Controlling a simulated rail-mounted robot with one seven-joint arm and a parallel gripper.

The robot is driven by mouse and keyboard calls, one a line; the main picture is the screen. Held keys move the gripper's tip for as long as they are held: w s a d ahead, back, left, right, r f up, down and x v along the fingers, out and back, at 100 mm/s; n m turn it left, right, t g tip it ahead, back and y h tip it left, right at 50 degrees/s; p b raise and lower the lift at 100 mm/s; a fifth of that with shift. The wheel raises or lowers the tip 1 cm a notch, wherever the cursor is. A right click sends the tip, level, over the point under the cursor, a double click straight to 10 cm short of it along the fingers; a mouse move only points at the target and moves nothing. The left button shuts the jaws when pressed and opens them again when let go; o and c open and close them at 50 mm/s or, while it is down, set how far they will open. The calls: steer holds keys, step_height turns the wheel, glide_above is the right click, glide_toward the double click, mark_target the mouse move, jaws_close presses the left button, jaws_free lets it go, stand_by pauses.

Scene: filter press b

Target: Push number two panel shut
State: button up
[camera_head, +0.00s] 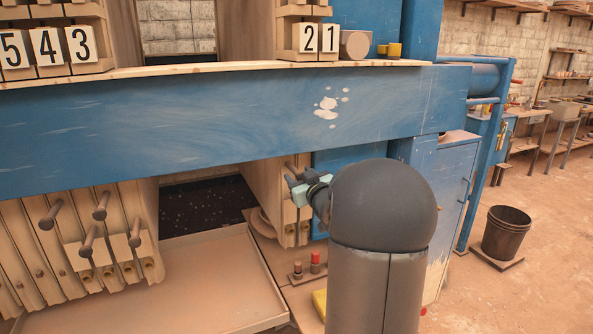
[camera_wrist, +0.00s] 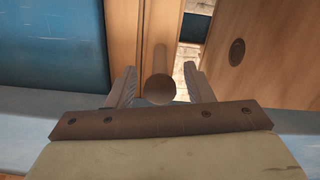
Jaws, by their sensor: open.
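The number 2 plate (camera_head: 307,38) sits at the top of the right-hand panel group, left of the number 1 plate (camera_head: 327,38). Below the blue beam, the broad tan face of the number two panel (camera_head: 262,190) borders the wide gap. My gripper (camera_head: 302,188) is at the front of this right-hand group, below the beam, partly hidden by my arm. In the wrist view, my gripper (camera_wrist: 157,86) is open, with one finger on each side of a round brown handle (camera_wrist: 160,90). The handle sticks out from a narrow wooden panel edge; whether the fingers touch it is unclear.
Panels 3, 4 and 5 (camera_head: 47,47) stand to the left, with protruding handles (camera_head: 100,206) below. A tan tray (camera_head: 215,275) lies under the gap. The blue beam (camera_head: 230,115) crosses above my gripper. A dark bucket (camera_head: 506,233) stands on the floor at right.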

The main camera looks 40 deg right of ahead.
steer(key=shift+x, duration=1.35)
